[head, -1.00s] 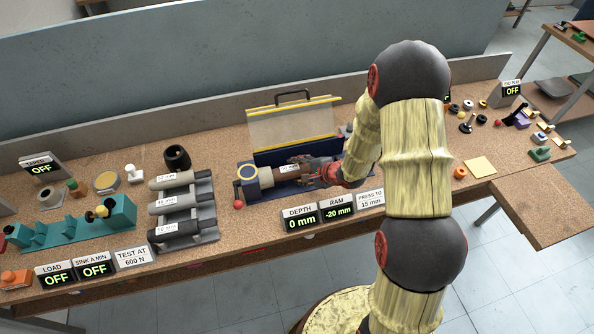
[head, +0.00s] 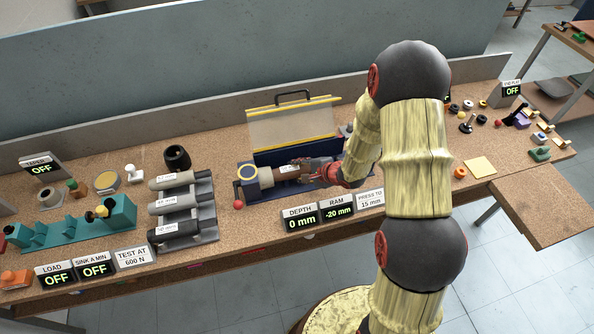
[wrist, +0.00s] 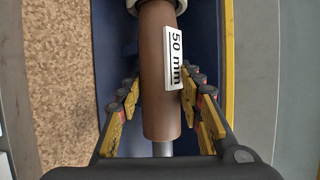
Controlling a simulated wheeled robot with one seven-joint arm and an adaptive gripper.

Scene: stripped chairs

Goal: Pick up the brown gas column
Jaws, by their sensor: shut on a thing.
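The brown gas column (wrist: 157,95) is a cylinder with a white label reading 50 mm. It lies horizontally over the dark blue trough of the press, and a bit of it shows in the head view (head: 281,174). My gripper (wrist: 161,98) has one yellow-padded finger on each side of the column and is shut on it. In the head view my gripper (head: 312,170) is at the column's right end. The column's far end meets a pale collar (wrist: 140,3) in the wrist view; I cannot tell whether they are joined. A grey rod shows below its near end.
The blue press (head: 245,172) has a raised clear guard (head: 292,128) behind it. Display signs (head: 301,219) stand in front. A grey rack (head: 203,230) with several cylinders is to the left. A teal fixture (head: 120,213) is farther left.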

